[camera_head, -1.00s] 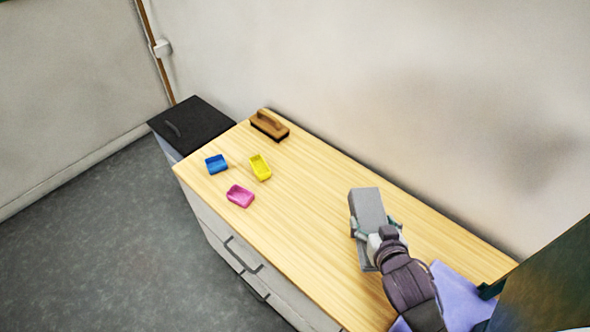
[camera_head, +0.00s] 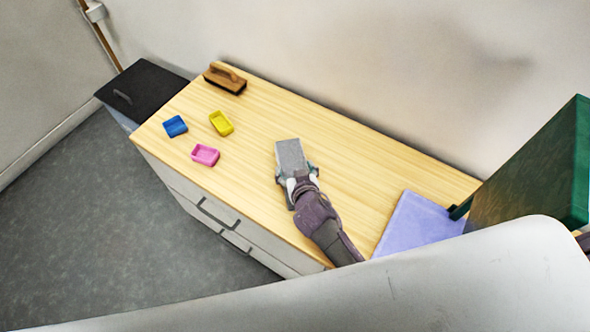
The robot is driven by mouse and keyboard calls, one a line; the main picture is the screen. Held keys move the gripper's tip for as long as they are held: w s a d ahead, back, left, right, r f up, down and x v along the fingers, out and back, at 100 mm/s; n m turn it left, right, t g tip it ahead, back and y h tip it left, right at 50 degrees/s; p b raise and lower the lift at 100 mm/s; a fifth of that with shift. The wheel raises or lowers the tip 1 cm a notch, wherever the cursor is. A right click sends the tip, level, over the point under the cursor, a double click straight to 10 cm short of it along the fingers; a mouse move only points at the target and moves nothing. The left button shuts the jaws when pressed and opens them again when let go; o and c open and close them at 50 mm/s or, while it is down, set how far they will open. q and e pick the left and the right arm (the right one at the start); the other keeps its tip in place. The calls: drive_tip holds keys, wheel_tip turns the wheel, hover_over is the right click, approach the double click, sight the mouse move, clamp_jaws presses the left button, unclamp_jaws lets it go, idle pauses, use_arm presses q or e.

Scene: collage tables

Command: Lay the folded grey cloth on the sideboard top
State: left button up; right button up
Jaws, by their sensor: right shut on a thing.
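The folded grey cloth (camera_head: 290,155) is a flat grey block over the middle of the sideboard top (camera_head: 345,185), which is light wood. My right gripper (camera_head: 297,179) is shut on the cloth's near end. The cloth is on or just above the wood; I cannot tell whether it touches. The gripper and wrist hide part of its near end. My left gripper is not in view.
Blue (camera_head: 175,126), yellow (camera_head: 221,123) and pink (camera_head: 205,155) trays and a wooden brush (camera_head: 225,78) stand to the left. A lilac mat (camera_head: 415,224) and a green box (camera_head: 535,165) are at the right. Bare wood surrounds the cloth.

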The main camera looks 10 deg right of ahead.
drive_tip(key=shift+f, duration=0.2)
drive_tip(key=shift+f, duration=0.15)
drive_tip(key=o, duration=1.1)
drive_tip(key=shift+r, duration=0.25)
drive_tip(key=v, duration=1.2)
